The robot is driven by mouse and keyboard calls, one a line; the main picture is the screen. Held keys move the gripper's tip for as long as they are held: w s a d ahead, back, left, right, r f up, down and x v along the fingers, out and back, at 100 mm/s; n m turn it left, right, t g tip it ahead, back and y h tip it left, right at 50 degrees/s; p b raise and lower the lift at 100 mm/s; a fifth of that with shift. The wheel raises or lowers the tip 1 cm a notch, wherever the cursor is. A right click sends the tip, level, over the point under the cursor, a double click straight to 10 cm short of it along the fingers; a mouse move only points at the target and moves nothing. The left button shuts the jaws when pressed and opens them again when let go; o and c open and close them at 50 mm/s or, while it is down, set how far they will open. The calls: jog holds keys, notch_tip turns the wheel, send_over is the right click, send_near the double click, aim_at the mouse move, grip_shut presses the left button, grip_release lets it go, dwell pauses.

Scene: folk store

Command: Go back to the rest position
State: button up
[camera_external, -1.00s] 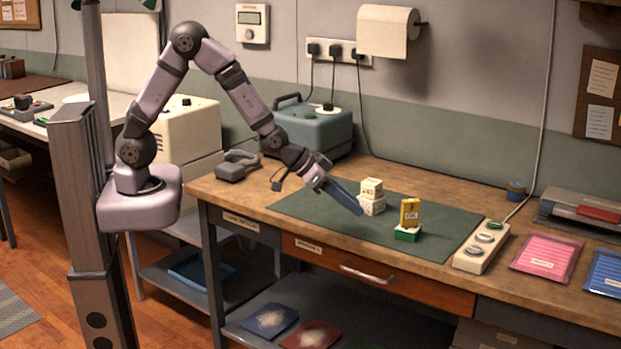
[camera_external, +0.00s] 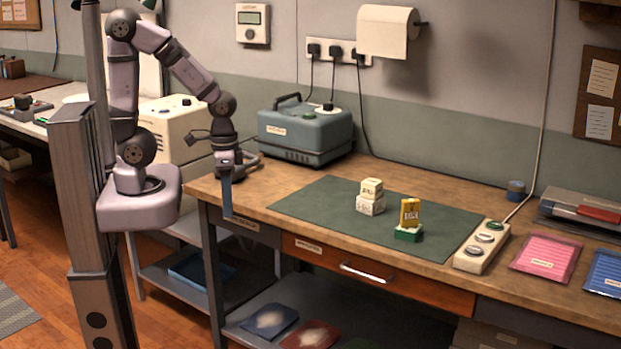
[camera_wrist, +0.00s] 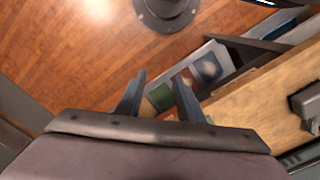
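My gripper (camera_external: 226,195) points down at the left end of the wooden workbench (camera_external: 268,187), close to my base, apart from the blocks on the mat. In the wrist view my gripper (camera_wrist: 158,90) has its two blue fingers spread with a gap between them and nothing held. The arm is folded back with its elbow high. My base also shows at the top of the wrist view.
On the green mat (camera_external: 310,202) stand two stacked cream blocks (camera_external: 371,198) and a yellow block (camera_external: 409,213) on a green-and-white block (camera_external: 408,234). A teal machine (camera_external: 305,133) stands at the back. A button strip (camera_external: 481,247) and pink packet (camera_external: 546,257) lie right. Wooden floor (camera_wrist: 60,60) shows below.

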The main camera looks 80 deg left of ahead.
notch_tip(320, 180, up, 4)
jog(key=p, duration=0.4)
dwell(0.9)
